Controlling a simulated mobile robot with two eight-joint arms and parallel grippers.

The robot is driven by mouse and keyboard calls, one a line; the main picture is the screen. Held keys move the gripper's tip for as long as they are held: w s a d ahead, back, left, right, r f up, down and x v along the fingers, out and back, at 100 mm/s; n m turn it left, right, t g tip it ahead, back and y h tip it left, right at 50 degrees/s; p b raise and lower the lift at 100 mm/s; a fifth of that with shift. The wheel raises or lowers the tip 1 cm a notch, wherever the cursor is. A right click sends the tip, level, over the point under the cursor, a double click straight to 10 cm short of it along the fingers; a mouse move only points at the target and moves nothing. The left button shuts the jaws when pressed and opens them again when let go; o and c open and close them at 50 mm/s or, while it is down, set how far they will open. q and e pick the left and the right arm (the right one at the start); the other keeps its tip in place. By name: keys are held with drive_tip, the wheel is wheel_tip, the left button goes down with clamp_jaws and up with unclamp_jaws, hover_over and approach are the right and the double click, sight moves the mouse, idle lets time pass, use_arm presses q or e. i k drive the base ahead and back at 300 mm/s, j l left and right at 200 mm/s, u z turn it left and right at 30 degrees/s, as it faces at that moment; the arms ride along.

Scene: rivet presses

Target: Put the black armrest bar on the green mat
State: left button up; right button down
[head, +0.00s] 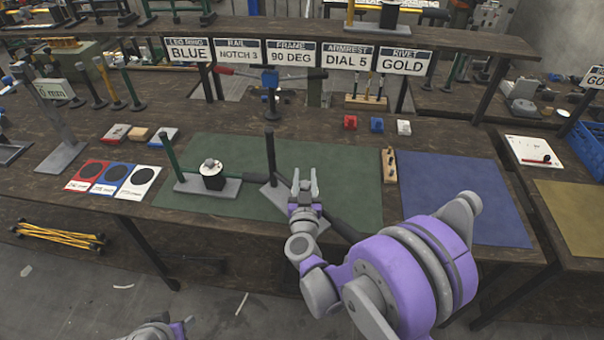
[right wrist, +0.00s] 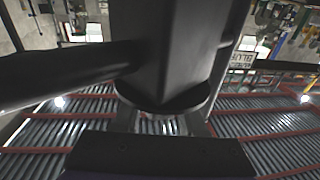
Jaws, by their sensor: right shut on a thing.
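The green mat (head: 345,170) lies in the middle of the table. My right gripper (head: 304,184) is over the mat, its jaws shut on a dark part. I take this to be the black armrest bar (head: 343,228), which shows as a black length running down right from the gripper, partly behind my arm. In the right wrist view a large black body (right wrist: 175,50) fills the space at the fingers, with a black bar (right wrist: 65,72) reaching left. Whether the bar touches the mat is hidden. My left gripper is out of view; only a bit of its arm shows.
A blue mat (head: 460,195) lies right, a wooden block (head: 389,166) between the mats. Colour cards (head: 112,178) lie left.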

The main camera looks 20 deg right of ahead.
sight(247, 153)
drive_tip(key=i+l, duration=0.3)
drive_tip(key=l, duration=0.25)
drive_tip(key=i+l+u, duration=0.1)
drive_tip(key=i+u, duration=0.25)
drive_tip(key=i+l+u, duration=0.2)
drive_tip(key=u, duration=0.15)
drive_tip(key=i, duration=0.1)
